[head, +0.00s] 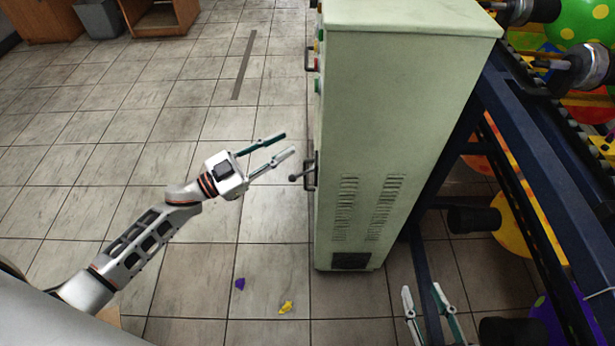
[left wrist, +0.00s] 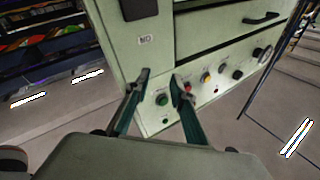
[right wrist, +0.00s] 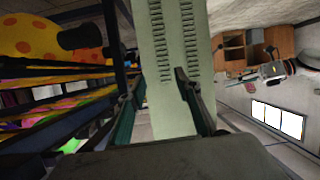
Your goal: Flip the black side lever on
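A tall pale green cabinet (head: 400,120) stands in the middle of the head view. A small dark lever with a round knob (head: 294,178) sticks out from its left face, beside a black handle (head: 310,172). My left gripper (head: 288,143) is open and empty, just left of that face and a little above the lever in the picture. In the left wrist view its fingers (left wrist: 160,80) stand in front of the panel; I cannot pick out the lever there. My right gripper (head: 421,290) is open and empty low beside the cabinet; its fingers (right wrist: 157,75) face the vented side.
Green, red and orange buttons and black knobs sit on the panel (left wrist: 220,85). A dark blue metal frame (head: 545,140) with balloons is close on the right. Small purple (head: 240,283) and yellow (head: 286,307) pieces lie on the floor. The tiled floor at left is mostly clear.

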